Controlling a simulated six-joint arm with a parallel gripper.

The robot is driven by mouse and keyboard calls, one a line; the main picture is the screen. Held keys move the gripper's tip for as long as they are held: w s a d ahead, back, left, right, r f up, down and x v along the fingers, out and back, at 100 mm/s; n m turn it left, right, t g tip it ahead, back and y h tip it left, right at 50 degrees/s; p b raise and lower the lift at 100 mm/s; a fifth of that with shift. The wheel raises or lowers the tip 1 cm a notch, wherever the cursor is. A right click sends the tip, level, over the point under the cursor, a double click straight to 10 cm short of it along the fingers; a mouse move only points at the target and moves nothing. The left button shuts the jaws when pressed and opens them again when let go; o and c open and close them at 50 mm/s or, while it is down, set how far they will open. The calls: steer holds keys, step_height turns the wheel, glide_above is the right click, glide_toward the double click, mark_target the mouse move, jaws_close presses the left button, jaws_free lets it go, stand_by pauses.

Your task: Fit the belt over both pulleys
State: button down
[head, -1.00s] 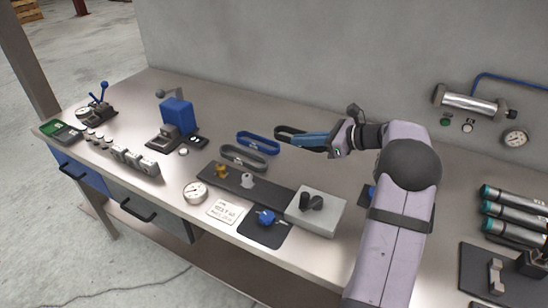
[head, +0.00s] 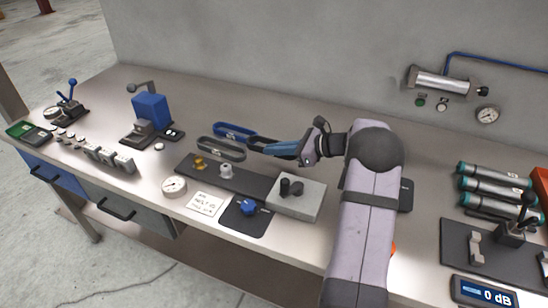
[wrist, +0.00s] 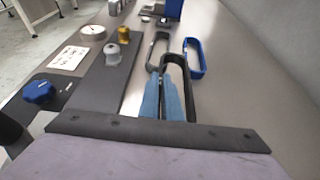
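My gripper (head: 276,148) is shut on the black belt (head: 254,142), its blue fingers on either side of one strand. In the wrist view the belt (wrist: 187,72) stretches ahead of the fingers; its height over the bench is unclear. A brass pulley (head: 199,163) and a grey pulley (head: 226,172) stand on a dark base plate (head: 252,185), to the left of and nearer the front than the gripper. Both pulleys are bare. A grey belt (head: 221,150) lies behind the plate, and a blue belt (head: 234,131) lies farther back.
A grey block with a black knob (head: 296,197) sits at the plate's right end. A dial gauge (head: 174,187) and a written card (head: 207,203) lie nearby. Clear bench lies behind the belts.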

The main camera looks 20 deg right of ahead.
mark_target(274, 166)
steer(key=shift+f, duration=1.85)
steer(key=shift+f, duration=0.15)
steer(key=c, duration=2)
jaws_free()
steer(key=b+v, duration=0.1)
steer(key=v, duration=1.1)
steer(key=shift+b, duration=0.35)
steer(key=o, duration=1.1)
